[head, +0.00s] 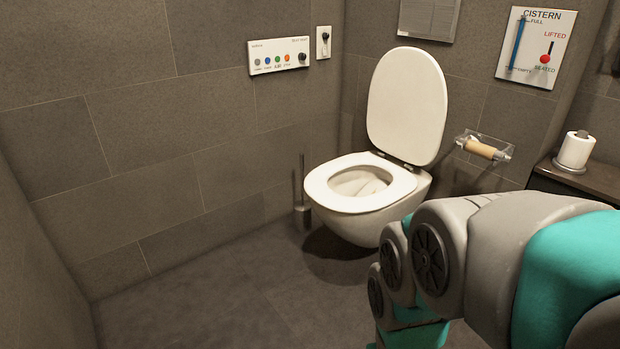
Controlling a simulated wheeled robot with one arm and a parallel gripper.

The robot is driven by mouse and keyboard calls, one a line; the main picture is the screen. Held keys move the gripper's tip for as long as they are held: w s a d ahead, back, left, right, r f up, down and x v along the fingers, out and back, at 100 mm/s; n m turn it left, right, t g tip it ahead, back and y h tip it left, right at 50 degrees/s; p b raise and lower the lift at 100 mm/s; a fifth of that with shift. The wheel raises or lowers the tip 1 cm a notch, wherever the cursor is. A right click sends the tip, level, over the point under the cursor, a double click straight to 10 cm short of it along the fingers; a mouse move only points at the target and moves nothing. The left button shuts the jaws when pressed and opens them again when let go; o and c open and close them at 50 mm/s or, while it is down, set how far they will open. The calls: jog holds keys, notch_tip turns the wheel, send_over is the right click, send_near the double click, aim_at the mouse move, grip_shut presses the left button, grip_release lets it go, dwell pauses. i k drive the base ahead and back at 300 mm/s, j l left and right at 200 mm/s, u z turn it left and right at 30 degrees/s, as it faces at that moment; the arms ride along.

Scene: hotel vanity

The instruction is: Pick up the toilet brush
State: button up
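The toilet brush (302,178) stands upright on the floor, just left of the toilet and near the left wall. Its thin dark handle rises out of a small greyish holder (302,215); the brush head is hidden inside. My arm, grey and teal, fills the lower right of the head view, in front of the toilet. My gripper is not in view, so its state does not show.
The wall-hung toilet (360,195) has its lid (407,105) raised. A paper-roll holder (484,149) sticks out from the back wall. A counter (600,180) carries a toilet roll (575,151) at right. The floor (200,300) at lower left is clear.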

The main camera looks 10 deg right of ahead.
aim_at(302, 204)
jog(key=i+u, duration=0.15)
jog(key=i, duration=1)
jog(key=i+u, duration=0.2)
jog(key=i, duration=0.9)
jog(key=l, duration=0.1)
